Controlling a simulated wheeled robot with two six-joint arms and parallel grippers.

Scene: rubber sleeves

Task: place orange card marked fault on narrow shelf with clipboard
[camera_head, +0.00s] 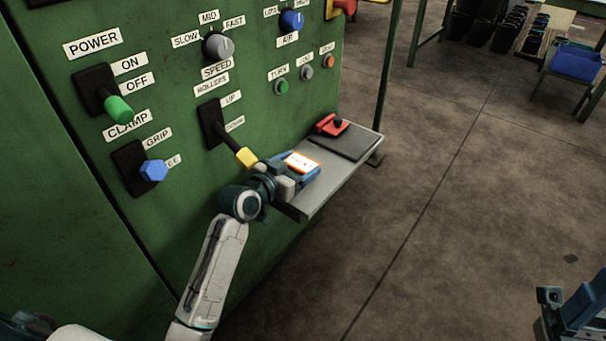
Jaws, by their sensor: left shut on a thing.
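The orange-edged card with a white face and small print (301,162) is at my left gripper (295,172), which is shut on it. Card and gripper are over the near part of the narrow grey shelf (322,190); I cannot tell whether the card touches the shelf. The clipboard, a dark board (352,144) with a red clip (331,125), lies on the far part of the shelf, just beyond the card. My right gripper (568,306) is at the bottom right corner, away from the shelf and partly cut off; its opening is unclear.
The green panel (165,210) stands along the shelf's left side. A lever with a yellow tip (247,157) sticks out close to my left gripper. Blue (153,170) and green (118,109) knobs stick out further left. The floor right of the shelf is clear.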

